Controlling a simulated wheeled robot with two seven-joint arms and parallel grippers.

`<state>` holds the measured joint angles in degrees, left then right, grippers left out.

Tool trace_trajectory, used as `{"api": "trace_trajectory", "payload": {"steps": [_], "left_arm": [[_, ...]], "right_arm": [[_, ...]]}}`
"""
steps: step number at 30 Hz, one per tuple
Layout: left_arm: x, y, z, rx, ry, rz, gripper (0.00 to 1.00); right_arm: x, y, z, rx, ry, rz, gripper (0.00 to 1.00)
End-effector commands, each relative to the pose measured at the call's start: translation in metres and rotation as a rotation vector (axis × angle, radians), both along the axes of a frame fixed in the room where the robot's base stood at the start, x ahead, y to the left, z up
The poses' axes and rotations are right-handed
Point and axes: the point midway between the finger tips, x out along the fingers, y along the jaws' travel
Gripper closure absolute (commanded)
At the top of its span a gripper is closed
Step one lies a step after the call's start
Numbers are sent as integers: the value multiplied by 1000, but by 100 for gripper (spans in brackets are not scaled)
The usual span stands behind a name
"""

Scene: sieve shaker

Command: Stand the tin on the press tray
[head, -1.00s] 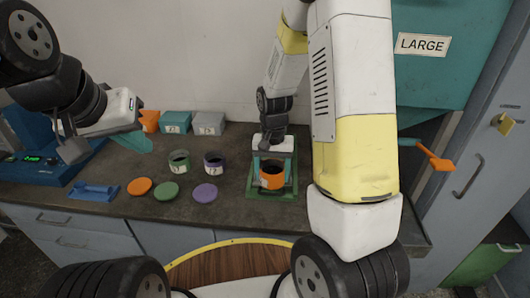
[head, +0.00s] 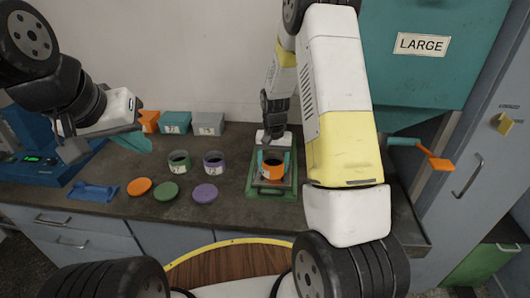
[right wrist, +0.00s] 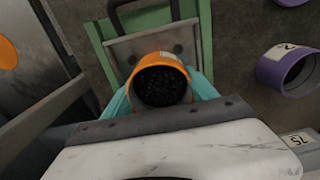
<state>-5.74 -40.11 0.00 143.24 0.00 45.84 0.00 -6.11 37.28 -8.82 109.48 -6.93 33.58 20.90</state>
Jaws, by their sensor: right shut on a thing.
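The orange tin (head: 274,173) is upright, open at the top, with dark grains inside; it also shows in the right wrist view (right wrist: 160,60). My right gripper (head: 272,160) is shut on it, with a teal finger on each side. The tin is over the press tray (head: 256,190), a green frame with a grey plate and a handle at its front. I cannot tell whether the tin's base touches the plate. My left gripper (head: 103,150) is spread open and empty at the left, above the counter.
A green tin (head: 180,162) and a purple tin (head: 214,162) stand left of the tray. Orange (head: 139,187), green (head: 166,191) and purple (head: 205,193) lids lie in front. Several boxes (head: 175,122) stand behind. A teal machine marked LARGE (head: 420,60) is at the right.

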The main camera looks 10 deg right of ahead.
Motion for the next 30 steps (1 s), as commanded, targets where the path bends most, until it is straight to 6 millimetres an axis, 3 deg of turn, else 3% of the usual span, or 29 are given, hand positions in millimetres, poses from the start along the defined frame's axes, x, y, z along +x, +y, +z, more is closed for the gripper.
{"api": "trace_trajectory", "payload": {"steps": [5, 6, 19, 30], "left_arm": [[0, 0, 0, 0, 0, 0, 100], [0, 0, 0, 0, 0, 0, 100], [0, 0, 0, 0, 0, 0, 100], [0, 0, 0, 0, 0, 0, 100]], "right_arm": [[0, 0, -4, 0, 1, 0, 86], [0, 0, -3, 0, 1, 0, 26], [1, 0, 6, 0, -3, 0, 24], [1, 0, 80, 1, -5, 0, 24]]}}
